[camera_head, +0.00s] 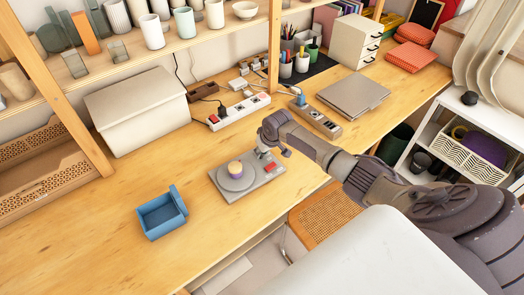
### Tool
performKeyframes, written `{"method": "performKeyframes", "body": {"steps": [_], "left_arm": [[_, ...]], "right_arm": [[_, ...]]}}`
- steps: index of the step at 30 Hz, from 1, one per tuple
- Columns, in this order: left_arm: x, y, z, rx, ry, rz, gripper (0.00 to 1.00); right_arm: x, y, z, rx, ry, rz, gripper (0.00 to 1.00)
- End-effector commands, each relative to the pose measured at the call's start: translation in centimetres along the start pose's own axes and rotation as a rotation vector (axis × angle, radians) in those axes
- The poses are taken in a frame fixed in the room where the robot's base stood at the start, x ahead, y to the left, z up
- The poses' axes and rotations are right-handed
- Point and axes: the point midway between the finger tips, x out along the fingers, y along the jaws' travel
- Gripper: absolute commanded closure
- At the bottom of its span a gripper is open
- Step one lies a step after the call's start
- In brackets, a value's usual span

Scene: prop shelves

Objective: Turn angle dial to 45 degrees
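A flat grey device (262,186) lies on the wooden table in front of me. A round grey disc (222,184), likely the angle dial, sits on its left part with a small purple and yellow piece (236,169) on top. A red part (269,167) shows at the device's right side. No angle marks can be read at this size. My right gripper (262,153) reaches in from the right, over or at the device's back right corner and apart from the disc. Its fingers are too small to read. My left gripper is out of view.
A blue open box (162,214) stands left of the device. Behind are power strips (239,110), a strip with a blue plug (315,119), a grey laptop-like slab (353,94) and a large white box (137,108). Table around the blue box is clear.

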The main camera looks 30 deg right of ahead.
Motion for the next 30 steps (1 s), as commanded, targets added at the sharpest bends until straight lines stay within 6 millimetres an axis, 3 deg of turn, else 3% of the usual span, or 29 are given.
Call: {"method": "performKeyframes", "body": {"steps": [1, 4, 17, 30], "left_arm": [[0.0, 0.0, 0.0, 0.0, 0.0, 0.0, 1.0], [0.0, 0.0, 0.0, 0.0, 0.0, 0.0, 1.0], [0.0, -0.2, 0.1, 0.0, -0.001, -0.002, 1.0], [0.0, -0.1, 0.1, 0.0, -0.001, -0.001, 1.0]], "right_arm": [[0.0, 0.0, 0.0, 0.0, 0.0, 0.0, 0.64], [0.0, 0.0, 0.0, -0.001, 0.0, 0.0, 0.49], [-0.8, 0.0, 0.0, -0.002, 0.002, -0.001, 0.49], [-8.9, 0.0, 0.0, -0.003, 0.001, 0.001, 0.49]]}}
